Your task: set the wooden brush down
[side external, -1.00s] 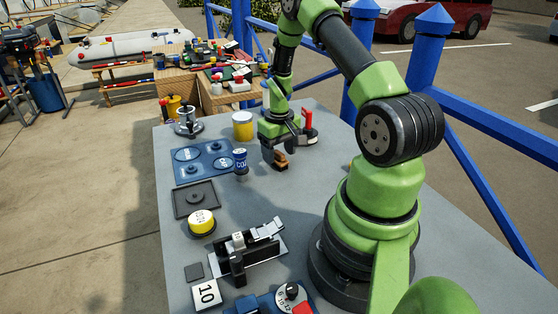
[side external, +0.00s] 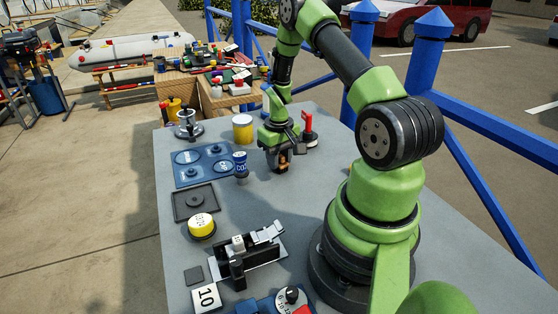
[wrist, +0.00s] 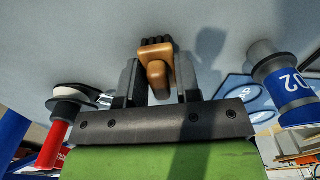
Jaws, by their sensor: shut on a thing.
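The wooden brush (side external: 283,163) is small and brown, with a dark end, and sits at my gripper (side external: 281,164) over the far part of the grey table. In the wrist view the brush (wrist: 157,72) lies between the two dark fingers of my gripper (wrist: 157,85), its dark end pointing away. My gripper is shut on it and points down. The brush is at or very near the table top; I cannot tell whether it touches. The fingers hide part of it in the side view.
A blue-labelled can (side external: 240,164) stands left of my gripper, also in the wrist view (wrist: 285,85). A red-handled item (side external: 308,130) stands close on the right. A yellow can (side external: 242,128) stands behind. A blue panel (side external: 214,177) and dark tray (side external: 180,207) lie left. The table in front is clear.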

